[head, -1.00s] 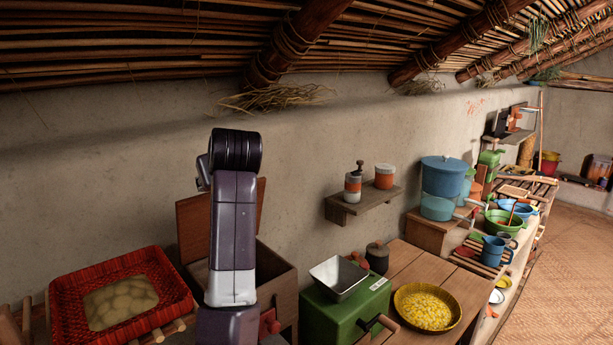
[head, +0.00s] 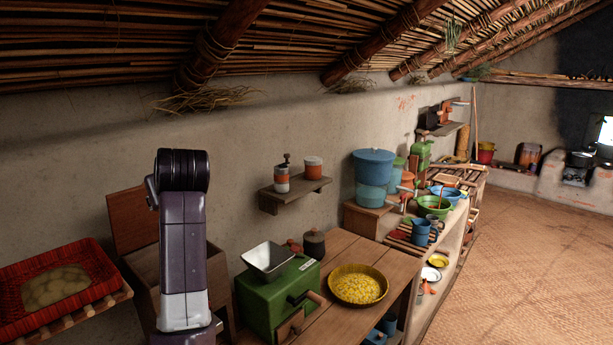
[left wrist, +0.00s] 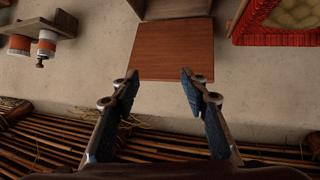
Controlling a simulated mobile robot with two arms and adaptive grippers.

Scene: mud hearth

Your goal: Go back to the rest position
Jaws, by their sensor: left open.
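My left arm stands upright at the left of the head view, in front of the wooden box with its raised lid. The left gripper (left wrist: 160,95) shows in the left wrist view, its two fingers spread wide with nothing between them. That view is upside down, with the ceiling poles at the bottom. Beyond the fingertips is the reddish wooden lid (left wrist: 172,48) against the mud wall. The fingers are apart from it. In the head view the gripper's fingers cannot be made out. My right gripper is in neither view.
A red woven tray (head: 90,262) sits at the left. A green grinder (head: 272,298) and a yellow bowl (head: 385,290) of yellow grains stand on the wooden table (head: 345,255). A small wall shelf (head: 295,192) holds two jars. The matted floor (head: 520,260) at the right is clear.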

